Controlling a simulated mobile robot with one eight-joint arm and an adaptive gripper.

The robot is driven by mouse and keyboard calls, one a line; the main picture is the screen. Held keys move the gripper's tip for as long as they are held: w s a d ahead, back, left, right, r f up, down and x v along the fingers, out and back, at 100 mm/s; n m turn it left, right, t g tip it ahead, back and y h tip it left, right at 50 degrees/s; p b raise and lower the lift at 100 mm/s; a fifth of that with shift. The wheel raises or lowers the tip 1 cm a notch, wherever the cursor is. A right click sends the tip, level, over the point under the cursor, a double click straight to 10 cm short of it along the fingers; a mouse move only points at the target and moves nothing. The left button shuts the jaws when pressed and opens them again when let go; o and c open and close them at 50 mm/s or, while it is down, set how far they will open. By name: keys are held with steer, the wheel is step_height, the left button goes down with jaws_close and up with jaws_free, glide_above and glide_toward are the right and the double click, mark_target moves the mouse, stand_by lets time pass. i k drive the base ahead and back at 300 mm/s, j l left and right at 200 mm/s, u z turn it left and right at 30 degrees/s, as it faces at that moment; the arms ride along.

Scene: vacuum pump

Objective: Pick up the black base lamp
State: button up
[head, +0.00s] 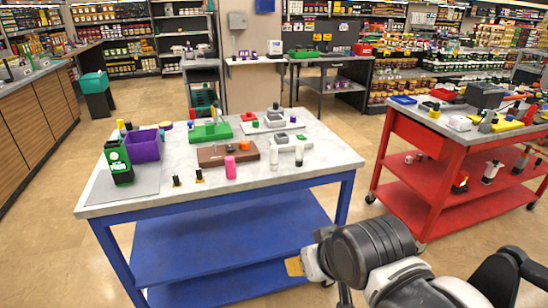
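I cannot pick out a black base lamp with certainty. Two small black pieces with yellowish parts stand near the front edge of the blue table (322,166), one black piece on the left (177,181) and another black piece to its right (199,176). A larger black and green upright object (119,163) stands on a grey mat at the table's left end. My arm reaches in from the bottom right. My gripper (296,266) seems to be at its left end, low in front of the table and apart from everything on it. Its fingers are not clear.
A purple bin (146,146), green holder (210,132), brown block (228,153), pink cylinder (230,167) and two pale bottles crowd the tabletop. A red cart (443,160) with many parts stands at the right. A wooden counter (35,110) lines the left.

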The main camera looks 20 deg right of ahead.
mark_target(300, 145)
steer(key=i+l, duration=0.3)
steer(key=l, duration=0.15)
steer(key=i+l, duration=0.3)
steer(key=l, duration=0.15)
